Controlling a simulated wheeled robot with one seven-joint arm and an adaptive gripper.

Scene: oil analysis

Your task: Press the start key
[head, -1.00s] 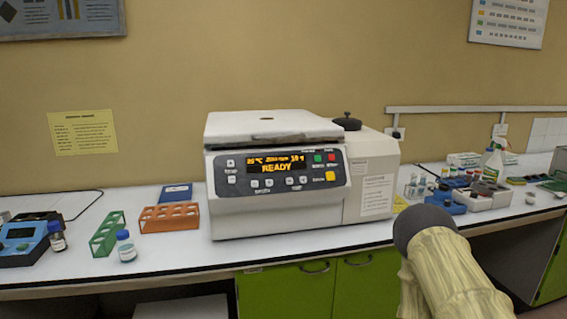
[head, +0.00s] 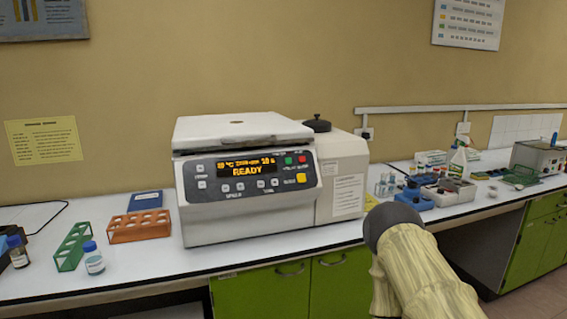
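A white centrifuge (head: 220,225) stands on the bench left of the picture's middle, with its lid (head: 240,128) down. Its dark display (head: 238,170) shows READY in orange. Part of my arm, with a pale sleeve and a dark rounded end, shows at the lower right, in front of the bench. My gripper's fingers do not show.
Left of the centrifuge are an orange rack (head: 138,228), a green rack (head: 74,246) and a small bottle (head: 93,260). A black knob (head: 317,124) tops the unit's right part. Blue items (head: 413,198) and a grey tray (head: 448,190) lie farther right. Green cabinets (head: 262,293) are below.

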